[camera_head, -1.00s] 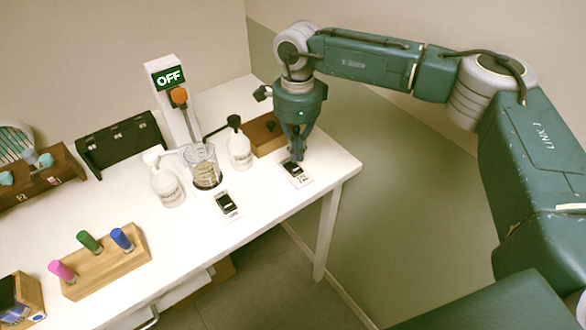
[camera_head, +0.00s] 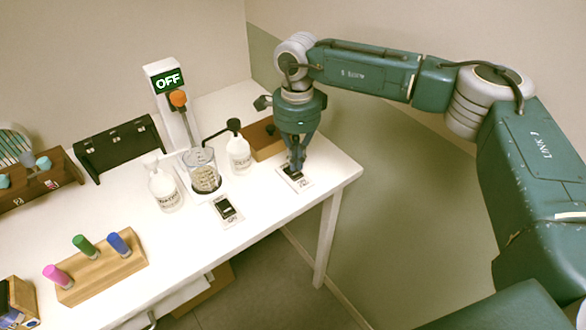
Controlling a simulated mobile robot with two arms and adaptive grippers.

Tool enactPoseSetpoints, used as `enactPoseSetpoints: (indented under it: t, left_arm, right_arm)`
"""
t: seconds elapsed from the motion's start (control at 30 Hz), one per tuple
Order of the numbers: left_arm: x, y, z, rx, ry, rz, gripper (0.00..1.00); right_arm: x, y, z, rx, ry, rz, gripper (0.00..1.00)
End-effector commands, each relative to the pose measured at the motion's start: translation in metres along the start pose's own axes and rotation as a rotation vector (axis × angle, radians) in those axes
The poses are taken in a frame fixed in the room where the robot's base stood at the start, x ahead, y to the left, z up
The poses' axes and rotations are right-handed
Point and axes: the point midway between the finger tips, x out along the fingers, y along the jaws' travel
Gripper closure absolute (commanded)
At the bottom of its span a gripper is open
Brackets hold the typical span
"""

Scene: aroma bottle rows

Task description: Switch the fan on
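Two small switch plates with black rockers lie on the white table. The right one (camera_head: 303,184) is near the table's right edge, and the other (camera_head: 236,219) is nearer the middle front. Their labels are too small to read. My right gripper (camera_head: 297,168) points down at the right plate, its fingers close together and empty. They cover part of the plate; I cannot tell whether they touch it. A round wire-fronted thing, possibly the fan (camera_head: 12,143), is cut off at the left edge. A display (camera_head: 168,80) on a white post reads OFF. My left gripper is not in view.
A glass beaker (camera_head: 203,172) stands between white bottles (camera_head: 165,190) (camera_head: 239,155). A wooden box (camera_head: 266,140) sits behind my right gripper. A wooden block (camera_head: 100,277) holds pink, green and blue vials. A black rack (camera_head: 118,146) stands at the back. The front-middle tabletop is clear.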

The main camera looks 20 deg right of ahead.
Motion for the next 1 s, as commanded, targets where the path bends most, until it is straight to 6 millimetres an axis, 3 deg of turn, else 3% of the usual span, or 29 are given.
enactPoseSetpoints:
  t: [1.0]
  left_arm:
    - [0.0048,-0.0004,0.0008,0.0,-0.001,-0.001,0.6]
  right_arm:
    - [0.0065,-0.0001,0.0,0.0,0.0,0.0,1.0]
